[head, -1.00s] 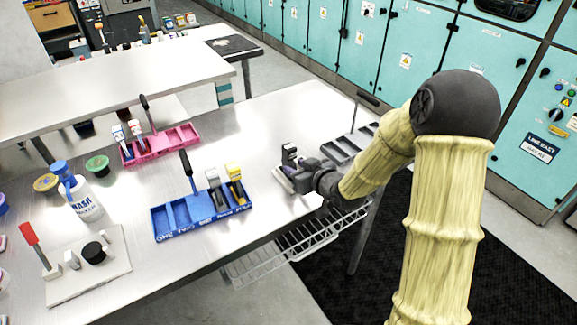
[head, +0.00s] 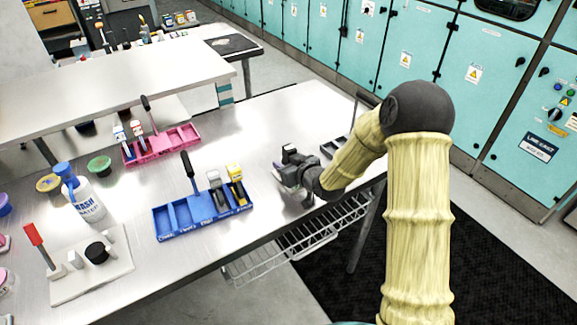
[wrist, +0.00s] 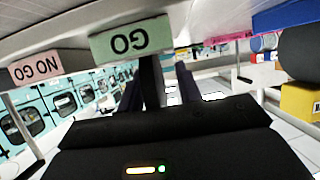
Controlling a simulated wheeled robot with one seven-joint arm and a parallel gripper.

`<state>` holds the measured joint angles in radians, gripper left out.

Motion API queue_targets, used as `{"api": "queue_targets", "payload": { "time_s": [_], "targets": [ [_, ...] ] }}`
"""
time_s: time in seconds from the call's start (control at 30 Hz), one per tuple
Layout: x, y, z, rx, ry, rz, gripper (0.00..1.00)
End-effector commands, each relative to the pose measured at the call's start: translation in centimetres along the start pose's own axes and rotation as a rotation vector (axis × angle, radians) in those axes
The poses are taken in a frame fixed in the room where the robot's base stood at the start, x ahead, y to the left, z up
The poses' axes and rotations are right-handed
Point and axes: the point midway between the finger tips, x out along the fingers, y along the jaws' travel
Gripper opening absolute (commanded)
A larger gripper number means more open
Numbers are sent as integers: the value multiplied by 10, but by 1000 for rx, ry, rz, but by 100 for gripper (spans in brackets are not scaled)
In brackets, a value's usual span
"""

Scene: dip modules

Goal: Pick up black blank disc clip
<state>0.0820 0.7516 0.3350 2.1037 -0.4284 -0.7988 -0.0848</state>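My gripper (head: 290,165) is above the bare table at the right of the blue tray. In the wrist view its dark fingers (wrist: 158,95) stand apart; a dark post shows between them and I cannot tell how far behind it is. I cannot single out the black blank disc clip for sure. A black disc (head: 97,252) lies on a white board at the left front, well away from my gripper. A dark grey clip (head: 217,192) stands in the blue tray beside a yellow clip (head: 236,184).
The blue tray (head: 178,232) has an upright black handle. A pink tray (head: 172,150) lies behind it. A wash bottle (head: 80,195) stands at the left.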

Motion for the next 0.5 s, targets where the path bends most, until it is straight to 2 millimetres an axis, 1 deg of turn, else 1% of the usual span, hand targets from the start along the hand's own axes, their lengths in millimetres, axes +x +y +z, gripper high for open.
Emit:
{"api": "queue_targets", "payload": {
  "time_s": [0.47, 0.5],
  "targets": [
    [0, 0, 0, -1, 0, 0, 35],
    [0, 0, 0, -1, 0, 0, 27]
  ]
}}
